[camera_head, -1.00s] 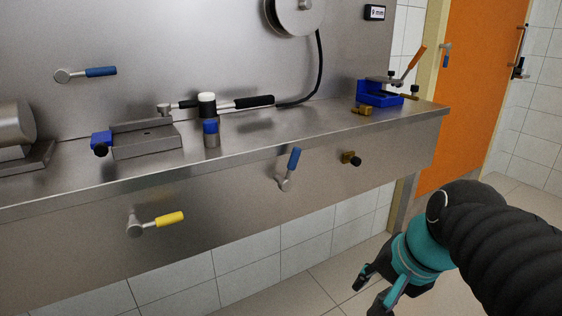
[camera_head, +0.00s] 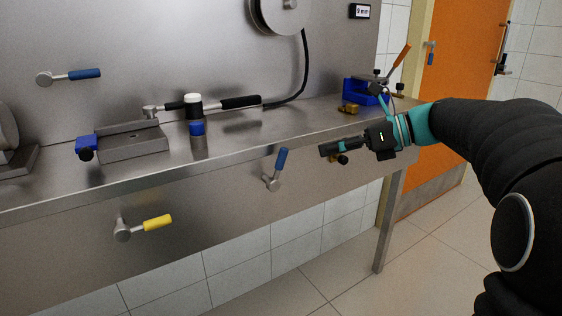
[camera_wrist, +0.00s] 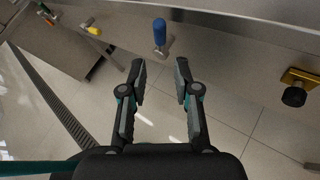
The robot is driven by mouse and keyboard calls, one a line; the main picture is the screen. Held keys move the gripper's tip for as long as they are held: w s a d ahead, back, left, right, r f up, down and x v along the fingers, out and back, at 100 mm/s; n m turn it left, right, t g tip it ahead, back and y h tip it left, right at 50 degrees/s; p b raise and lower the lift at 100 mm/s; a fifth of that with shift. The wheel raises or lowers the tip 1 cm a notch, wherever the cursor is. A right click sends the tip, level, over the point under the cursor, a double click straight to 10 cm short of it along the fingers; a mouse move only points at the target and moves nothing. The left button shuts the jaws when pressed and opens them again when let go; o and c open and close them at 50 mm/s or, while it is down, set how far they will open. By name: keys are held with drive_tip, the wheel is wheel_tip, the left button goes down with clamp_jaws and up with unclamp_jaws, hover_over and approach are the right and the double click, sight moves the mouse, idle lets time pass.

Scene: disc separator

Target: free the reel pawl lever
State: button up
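No label marks which lever is the reel pawl lever. A blue-handled lever (camera_head: 277,169) sits on the bench's front panel, handle tilted up; the wrist view shows it (camera_wrist: 160,33) beyond my fingertips, between them and apart from them. A yellow-handled lever (camera_head: 146,227) is further left on the panel and also shows in the wrist view (camera_wrist: 91,28). Another blue-handled lever (camera_head: 70,76) is on the back wall. The reel (camera_head: 282,13) is on the wall at the top. My gripper (camera_head: 348,120) is open and empty, in front of the bench's right part; the wrist view shows its spread fingers (camera_wrist: 160,82).
A brass plate with a black knob (camera_wrist: 297,88) is on the panel at right in the wrist view. The floor below is clear.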

sight(280, 167)
drive_tip(key=b+x, duration=0.1)
drive_tip(key=x, duration=1.1)
drive_tip(key=shift+s+a+f, duration=0.1)
drive_tip(key=shift+f, duration=0.05)
clamp_jaws()
